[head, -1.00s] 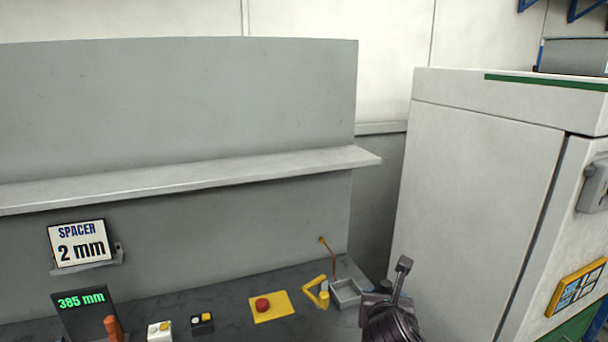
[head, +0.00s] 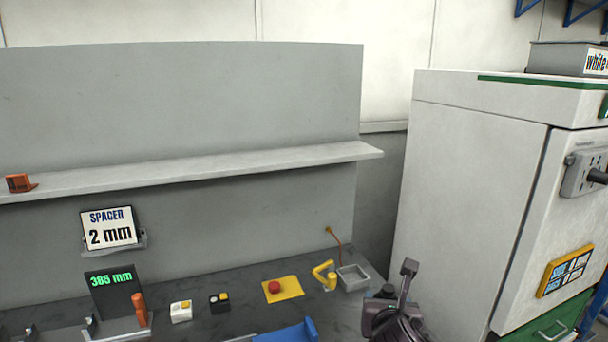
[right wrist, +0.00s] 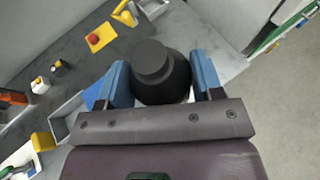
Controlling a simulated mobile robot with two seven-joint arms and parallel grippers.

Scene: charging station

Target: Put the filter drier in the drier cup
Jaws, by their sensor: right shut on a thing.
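My right gripper (right wrist: 162,82) has blue fingers shut on a dark, stepped round body, which I take for the filter drier (right wrist: 154,62). It sits upright-looking between the fingers in the right wrist view. In the head view the dark end of my right arm (head: 392,312) shows at the bottom, right of the bench, and the drier cannot be made out there. A small grey square open tray (head: 353,278) stands at the bench's right end, up and left of that arm. I cannot tell which thing is the drier cup. My left gripper is not in view.
On the bench are a yellow plate with a red button (head: 282,289), a yellow hook-shaped part (head: 325,275), two small button boxes (head: 181,311), an orange cylinder (head: 139,308) and a blue part (head: 288,333). A white cabinet (head: 480,190) stands to the right.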

